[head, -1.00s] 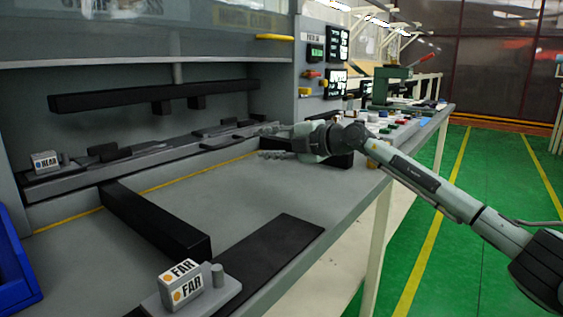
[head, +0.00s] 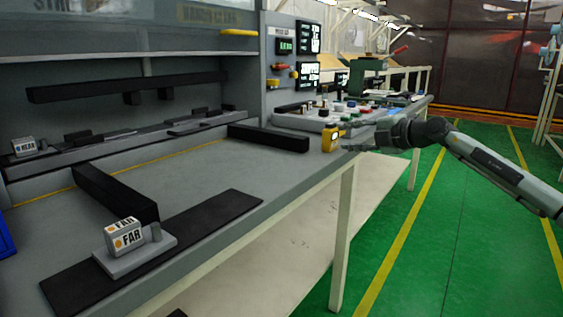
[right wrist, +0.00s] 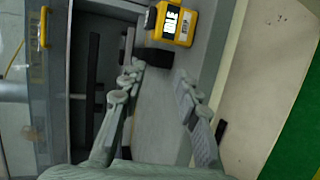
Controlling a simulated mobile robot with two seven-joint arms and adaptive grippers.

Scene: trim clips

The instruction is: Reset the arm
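My right gripper (head: 360,141) is at the right front edge of the workbench, its arm reaching in from the right. In the right wrist view the right gripper (right wrist: 160,84) has its two fingers spread apart with nothing between them. A yellow device with a small display (head: 332,139) stands at the bench edge just left of the gripper; it also shows beyond the fingers in the wrist view (right wrist: 174,23). My left gripper is in neither view.
The grey workbench (head: 215,170) holds black bars (head: 115,192) (head: 268,137), a FAR block (head: 123,237) on a small base and a NEAR block (head: 25,146). Small coloured parts (head: 350,112) lie at the back right. Green floor right of the bench is open.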

